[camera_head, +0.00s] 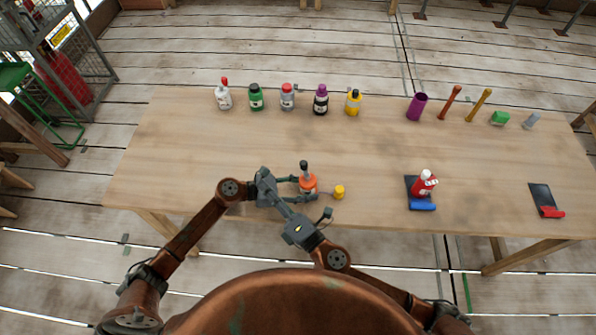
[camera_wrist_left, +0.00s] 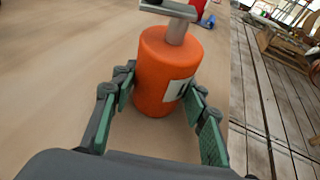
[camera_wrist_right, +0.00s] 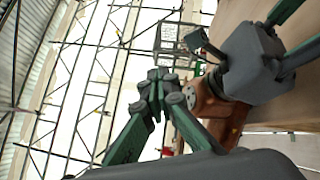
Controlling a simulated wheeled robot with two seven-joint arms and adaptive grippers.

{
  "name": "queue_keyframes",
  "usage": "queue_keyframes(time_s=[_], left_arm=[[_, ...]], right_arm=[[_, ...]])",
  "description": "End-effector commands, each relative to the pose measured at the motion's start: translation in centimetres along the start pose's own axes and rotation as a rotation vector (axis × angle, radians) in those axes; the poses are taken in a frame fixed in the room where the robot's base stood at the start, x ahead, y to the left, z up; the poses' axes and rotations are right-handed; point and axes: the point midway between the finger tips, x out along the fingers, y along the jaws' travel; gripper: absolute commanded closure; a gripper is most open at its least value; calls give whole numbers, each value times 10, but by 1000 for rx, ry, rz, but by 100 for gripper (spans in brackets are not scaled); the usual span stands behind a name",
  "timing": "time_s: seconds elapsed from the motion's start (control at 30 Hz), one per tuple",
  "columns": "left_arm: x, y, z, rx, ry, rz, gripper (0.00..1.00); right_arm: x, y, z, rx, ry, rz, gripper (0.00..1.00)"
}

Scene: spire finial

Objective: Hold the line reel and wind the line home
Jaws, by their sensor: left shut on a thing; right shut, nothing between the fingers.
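The line reel (camera_head: 308,186) is an orange cylinder with a grey post and crank (camera_head: 304,166) on top. It stands upright near the table's front edge. In the left wrist view, the orange reel (camera_wrist_left: 165,75) sits between the fingers of my left gripper (camera_wrist_left: 160,88), which are shut on its sides. A yellow weight (camera_head: 339,191) lies to the reel's right, with a thin line between them. My right gripper (camera_head: 279,205) is shut and empty, left of and nearer than the reel, close to my left gripper's body. The right wrist view shows its closed fingers (camera_wrist_right: 158,82), away from the crank.
A red-and-white bottle (camera_head: 424,183) stands on a dark pad with a blue piece. Another dark pad (camera_head: 541,196) with a red piece lies far right. Several bottles, a purple cup (camera_head: 417,107) and sticks line the back. The table (camera_head: 210,145) is clear in the middle.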

Motion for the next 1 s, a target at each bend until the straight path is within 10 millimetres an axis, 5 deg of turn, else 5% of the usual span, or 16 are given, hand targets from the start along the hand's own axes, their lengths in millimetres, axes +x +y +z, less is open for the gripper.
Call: queue_keyframes(time_s=[0.2,0.43,0.57,1.0], left_arm=[[0,0,1,0,-1,0,73],[0,0,1,0,-1,0,73],[0,0,1,0,-1,0,73],[0,0,1,0,-1,0,73]], right_arm=[[-47,-42,30,186,-212,-177,100],[-66,-62,40,250,-290,-254,100],[-55,-65,44,249,-294,-255,100],[26,-89,65,248,-292,-255,100]])
